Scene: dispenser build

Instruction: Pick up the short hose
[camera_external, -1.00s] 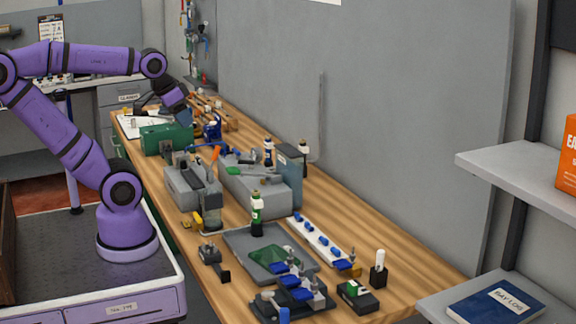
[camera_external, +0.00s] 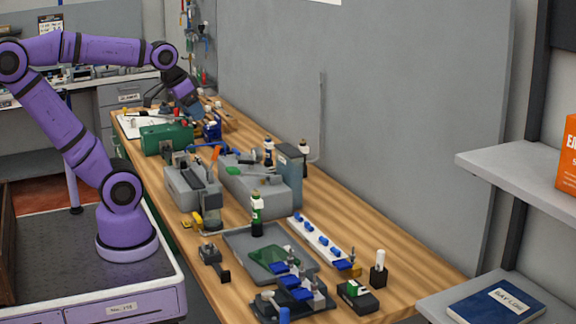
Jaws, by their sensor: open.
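My gripper (camera_external: 192,110) is at the far end of the wooden workbench, pointing down over the items there. Its fingers are small in this view and dark against the clutter; it is open. I cannot pick out the short hose with certainty. A blue, tube-like piece (camera_external: 194,148) lies behind the grey blocks, nearer the camera than my gripper, but I cannot tell whether it is a hose. Small pieces on a brown rack (camera_external: 228,120) lie right beside my gripper and are partly hidden by it.
A green box (camera_external: 165,139) and a blue device (camera_external: 212,129) stand close to my gripper. Grey machine blocks (camera_external: 250,185), a dark bottle (camera_external: 257,215) and a grey tray (camera_external: 240,240) fill the nearer bench (camera_external: 400,265). A grey wall panel (camera_external: 400,120) bounds the bench on the right.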

